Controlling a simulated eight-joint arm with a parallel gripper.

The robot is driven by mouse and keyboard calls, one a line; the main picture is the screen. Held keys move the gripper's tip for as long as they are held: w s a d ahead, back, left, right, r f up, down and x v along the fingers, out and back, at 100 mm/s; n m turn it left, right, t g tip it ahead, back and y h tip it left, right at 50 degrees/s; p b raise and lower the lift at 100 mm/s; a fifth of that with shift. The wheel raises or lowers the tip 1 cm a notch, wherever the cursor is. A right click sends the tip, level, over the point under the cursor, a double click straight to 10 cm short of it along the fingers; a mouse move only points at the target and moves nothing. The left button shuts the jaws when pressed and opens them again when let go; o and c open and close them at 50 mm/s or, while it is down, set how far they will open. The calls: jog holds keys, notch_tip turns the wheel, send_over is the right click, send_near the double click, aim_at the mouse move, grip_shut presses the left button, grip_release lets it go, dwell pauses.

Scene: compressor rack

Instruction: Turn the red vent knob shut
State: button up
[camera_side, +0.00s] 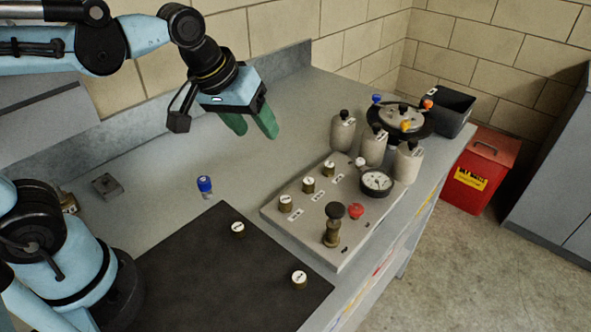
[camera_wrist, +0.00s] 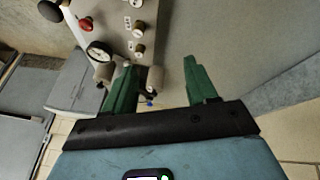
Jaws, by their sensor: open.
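The red vent knob (camera_side: 355,211) sits on the light panel (camera_side: 285,220), between the round gauge (camera_side: 376,182) and a black-topped brass valve (camera_side: 333,212). In the wrist view the red knob (camera_wrist: 86,24) shows at the upper left, beside the gauge (camera_wrist: 98,52). Which way the knob is turned cannot be told. My gripper (camera_side: 252,134) has green fingers. It is open and empty, high above the bench, behind and to the left of the panel in the side view. In the wrist view its fingers (camera_wrist: 161,68) are spread well apart, with the knob outside them.
Several brass knobs with white tops (camera_side: 309,185) line the panel's left side. Grey bottles (camera_side: 374,147) stand beyond the panel, near a black round manifold (camera_side: 423,130). A blue-capped piece (camera_side: 205,186) and a dark mat (camera_side: 190,280) lie left.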

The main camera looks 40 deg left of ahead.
jog(key=w+d+r+n+g, duration=0.1)
jog(key=w+d+n+g, duration=0.2)
jog(key=w+d+n, duration=0.4)
jog(key=n+g, duration=0.2)
jog(key=n, duration=0.1)
send_near(356, 208)
jog(key=shift+y, duration=0.3)
jog(key=f, duration=0.8)
jog(key=shift+w+d+f, duration=0.15)
jog(key=shift+d+f, duration=0.1)
jog(key=shift+f, duration=0.05)
jog(key=c, duration=1.1)
jog(key=shift+o, duration=0.2)
